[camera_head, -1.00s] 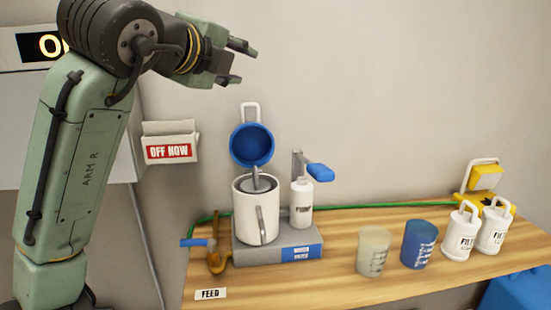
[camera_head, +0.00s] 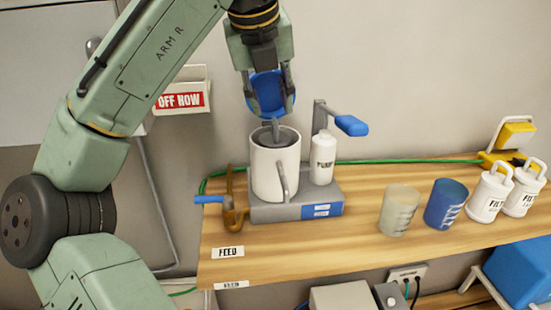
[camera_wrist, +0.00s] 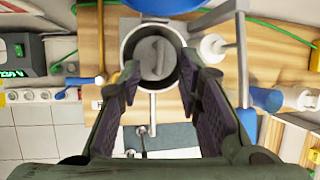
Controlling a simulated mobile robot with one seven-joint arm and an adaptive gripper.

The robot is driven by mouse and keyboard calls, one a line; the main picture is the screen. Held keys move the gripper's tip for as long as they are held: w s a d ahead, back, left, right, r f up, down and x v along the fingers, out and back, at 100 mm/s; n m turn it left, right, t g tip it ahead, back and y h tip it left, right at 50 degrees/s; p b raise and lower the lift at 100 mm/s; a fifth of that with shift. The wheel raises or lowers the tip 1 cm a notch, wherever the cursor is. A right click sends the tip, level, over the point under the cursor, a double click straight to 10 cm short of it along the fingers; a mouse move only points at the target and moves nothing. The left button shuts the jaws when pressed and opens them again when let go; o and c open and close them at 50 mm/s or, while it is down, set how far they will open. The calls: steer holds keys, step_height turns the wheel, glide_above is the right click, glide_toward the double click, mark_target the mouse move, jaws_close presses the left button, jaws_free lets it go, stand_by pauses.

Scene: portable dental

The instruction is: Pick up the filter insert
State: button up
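The grey filter insert (camera_head: 275,131) sits inside an open white canister (camera_head: 273,172) on a grey base. Its upright grip fin shows above the rim. In the wrist view the insert (camera_wrist: 153,60) is a round grey top with a raised fin, ahead of my fingers. The canister's blue lid (camera_head: 267,88) stands open behind it, partly hidden by my gripper. My gripper (camera_head: 269,104) points down above the canister, its fingers apart with nothing between them. In the wrist view the open fingers (camera_wrist: 160,95) reach either side of the canister's near rim.
A white pump bottle (camera_head: 322,158) and blue-handled lever (camera_head: 350,125) stand close right of the canister. A brown pipe with blue handle (camera_head: 212,200) is at left. Two cups (camera_head: 398,212) (camera_head: 446,205) and white bottles marked "FIL" (camera_head: 489,193) stand farther right. The wooden bench front (camera_head: 330,250) is clear.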

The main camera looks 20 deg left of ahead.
mark_target(274, 119)
steer(key=p+x, duration=0.1)
steer(key=x, duration=0.4)
steer(key=shift+a, duration=0.1)
steer(key=shift+c, duration=0.6)
jaws_close()
